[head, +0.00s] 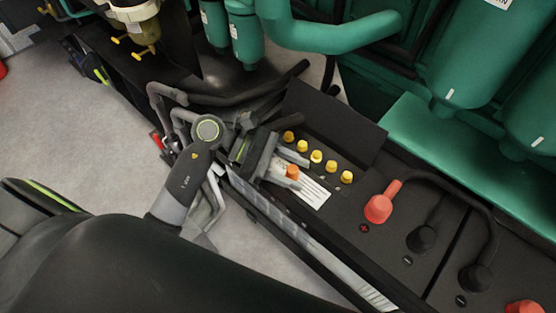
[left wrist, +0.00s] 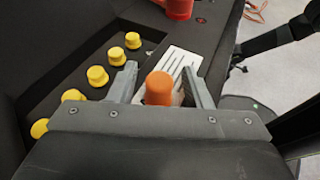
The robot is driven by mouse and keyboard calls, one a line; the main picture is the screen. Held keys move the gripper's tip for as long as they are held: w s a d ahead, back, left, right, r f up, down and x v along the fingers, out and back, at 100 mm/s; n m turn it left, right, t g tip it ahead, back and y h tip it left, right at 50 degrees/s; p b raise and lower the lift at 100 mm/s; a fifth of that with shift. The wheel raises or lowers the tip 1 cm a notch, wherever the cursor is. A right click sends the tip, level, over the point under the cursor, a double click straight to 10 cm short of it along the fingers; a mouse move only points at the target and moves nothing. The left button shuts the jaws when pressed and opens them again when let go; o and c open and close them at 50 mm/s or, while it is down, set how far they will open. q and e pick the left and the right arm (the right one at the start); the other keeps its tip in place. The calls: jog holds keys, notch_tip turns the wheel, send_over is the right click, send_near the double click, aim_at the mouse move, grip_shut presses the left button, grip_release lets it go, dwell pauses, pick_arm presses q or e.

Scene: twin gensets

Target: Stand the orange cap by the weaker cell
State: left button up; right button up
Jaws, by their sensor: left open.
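The orange cap (head: 292,171) is on top of the black battery, beside a white printed label (head: 314,193). In the left wrist view the orange cap (left wrist: 160,88) is upright between the two fingers. My left gripper (head: 299,172) is open around it, with gaps on both sides in the left wrist view (left wrist: 160,74). A row of several yellow cell caps (head: 316,156) runs along the battery, on the far side of the gripper. Which cell is weaker does not show. The cap's foot is partly hidden by the gripper.
A raised black lid (head: 335,125) stands behind the yellow caps. A red terminal cover (head: 379,206) with a thick cable and black terminals (head: 421,239) lies to the right. Green engine parts (head: 480,60) fill the back. Grey floor (head: 90,150) is open at left.

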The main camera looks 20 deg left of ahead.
pick_arm(q)
jog(key=shift+f+p, duration=0.15)
jog(key=shift+p, duration=0.75)
jog(key=shift+a, duration=0.35)
jog(key=v, duration=0.4)
jog(key=b+v, duration=0.1)
jog(key=v, duration=0.4)
jog(key=shift+a+r, duration=0.2)
jog(key=shift+r, duration=0.15)
jog(key=shift+v, duration=0.95)
pick_arm(e)
jog(key=shift+s+d+f, duration=0.2)
jog(key=shift+s+f, duration=0.2)
